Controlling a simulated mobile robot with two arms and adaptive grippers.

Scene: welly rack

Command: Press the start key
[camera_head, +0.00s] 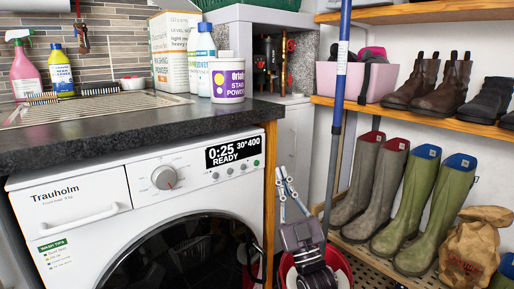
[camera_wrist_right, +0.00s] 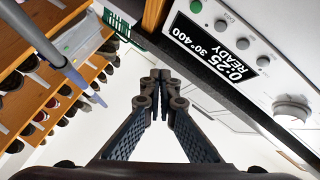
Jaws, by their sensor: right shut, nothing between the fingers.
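The white washing machine (camera_head: 90,215) stands under the worktop at the left. Its black display (camera_head: 233,151) reads 0:25, 30°, 400 and READY. Several small round keys sit below the display. The one at the far right is green (camera_head: 257,163), and it also shows at the top of the right wrist view (camera_wrist_right: 196,7). Which key is start cannot be read. My right gripper (camera_head: 282,173) is shut and empty, just right of the machine's front edge. Its tips (camera_wrist_right: 160,76) are apart from the keys. My left gripper is not in view.
The dark worktop (camera_head: 120,138) overhangs the machine and carries bottles and a tub (camera_head: 227,78). A blue pole (camera_head: 341,80) stands right of my right gripper. A red bucket (camera_head: 340,265) is behind the gripper. A wooden rack (camera_head: 480,127) holds boots at the right.

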